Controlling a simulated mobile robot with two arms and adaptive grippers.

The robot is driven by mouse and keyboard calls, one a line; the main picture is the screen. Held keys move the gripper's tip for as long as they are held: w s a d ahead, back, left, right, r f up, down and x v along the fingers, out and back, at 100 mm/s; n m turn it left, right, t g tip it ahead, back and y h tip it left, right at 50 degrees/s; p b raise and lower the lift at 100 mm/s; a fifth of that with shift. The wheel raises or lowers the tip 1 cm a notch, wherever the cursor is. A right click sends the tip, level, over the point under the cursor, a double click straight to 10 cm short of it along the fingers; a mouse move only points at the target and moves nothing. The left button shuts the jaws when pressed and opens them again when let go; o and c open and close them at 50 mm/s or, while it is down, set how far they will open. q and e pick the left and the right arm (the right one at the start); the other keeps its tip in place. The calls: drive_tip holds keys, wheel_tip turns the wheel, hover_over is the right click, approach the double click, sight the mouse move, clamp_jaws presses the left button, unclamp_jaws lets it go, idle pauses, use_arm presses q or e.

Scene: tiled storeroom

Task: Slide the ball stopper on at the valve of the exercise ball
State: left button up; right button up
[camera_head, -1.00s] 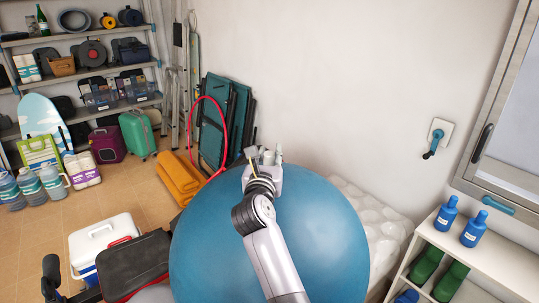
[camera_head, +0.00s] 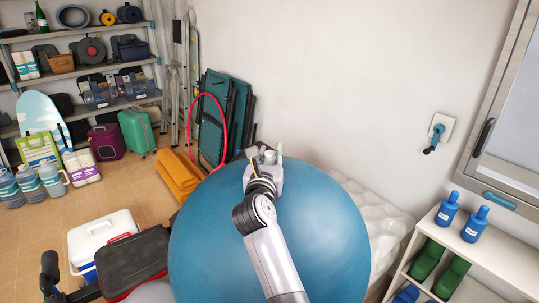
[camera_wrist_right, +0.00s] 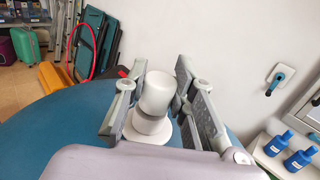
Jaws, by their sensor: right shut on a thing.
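The big blue exercise ball (camera_head: 320,235) fills the lower middle of the head view. My right gripper (camera_head: 265,156) is over the top of the ball, its fingers pointing toward the wall. In the wrist view my right gripper (camera_wrist_right: 155,95) is shut on a white cylindrical stopper (camera_wrist_right: 157,92) with a wider round flange at its lower end. The ball's blue surface (camera_wrist_right: 70,120) shows behind and below the fingers. I cannot make out the valve, nor whether the stopper touches it. My left gripper is not in view.
A white shelf (camera_head: 480,250) with blue bottles (camera_head: 475,226) stands at the right. A quilted white block (camera_head: 370,215) is behind the ball. A red hoop (camera_head: 226,130), folded dark green chairs (camera_head: 240,110), an orange roll (camera_head: 180,175) and a white cooler (camera_head: 105,240) are at the left.

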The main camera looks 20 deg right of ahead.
drive_tip(key=shift+a+f, duration=0.25)
drive_tip(key=shift+f, duration=0.05)
drive_tip(key=o, duration=1)
drive_tip(key=shift+c, duration=0.2)
drive_tip(key=shift+o, duration=0.2)
